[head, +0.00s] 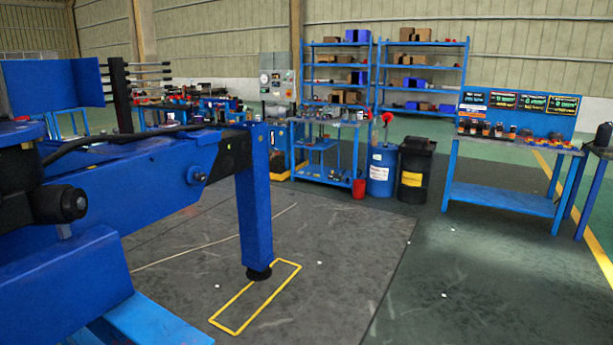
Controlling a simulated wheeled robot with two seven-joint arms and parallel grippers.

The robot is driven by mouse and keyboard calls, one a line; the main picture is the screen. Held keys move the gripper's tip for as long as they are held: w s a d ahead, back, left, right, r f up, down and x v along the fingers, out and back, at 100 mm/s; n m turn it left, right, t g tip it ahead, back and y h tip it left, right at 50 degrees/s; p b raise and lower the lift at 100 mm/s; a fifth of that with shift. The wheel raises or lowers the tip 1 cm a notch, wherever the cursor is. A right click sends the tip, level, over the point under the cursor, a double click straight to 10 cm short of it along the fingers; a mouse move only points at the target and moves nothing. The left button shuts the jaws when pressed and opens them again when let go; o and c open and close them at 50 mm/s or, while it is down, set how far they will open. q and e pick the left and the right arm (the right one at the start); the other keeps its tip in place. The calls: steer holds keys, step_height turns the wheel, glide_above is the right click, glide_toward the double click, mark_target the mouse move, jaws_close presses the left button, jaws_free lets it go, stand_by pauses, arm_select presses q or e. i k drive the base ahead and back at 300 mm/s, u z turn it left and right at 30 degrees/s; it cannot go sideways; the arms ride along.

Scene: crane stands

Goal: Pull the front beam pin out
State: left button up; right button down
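A blue crane beam (150,190) reaches from the left and ends at an upright blue outrigger leg (254,205). The leg's dark round foot (258,272) is over a yellow floor outline. A small round blue pin head (196,174) shows on the near side face of the beam, short of the leg. It looks seated against the beam; I cannot tell if it is the front beam pin. Neither of my grippers is in view.
A dark cylindrical part (60,205) and blue structure fill the left side. A workbench (510,190) stands at right, with a blue drum (381,172), a black bin (414,172) and shelves (420,65) behind.

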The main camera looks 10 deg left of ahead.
mark_target(201, 178)
steer(key=z, duration=0.6)
steer(key=i, duration=2.45)
steer(key=u, duration=0.9)
steer(key=i, duration=1.25)
steer(key=u, duration=1.3)
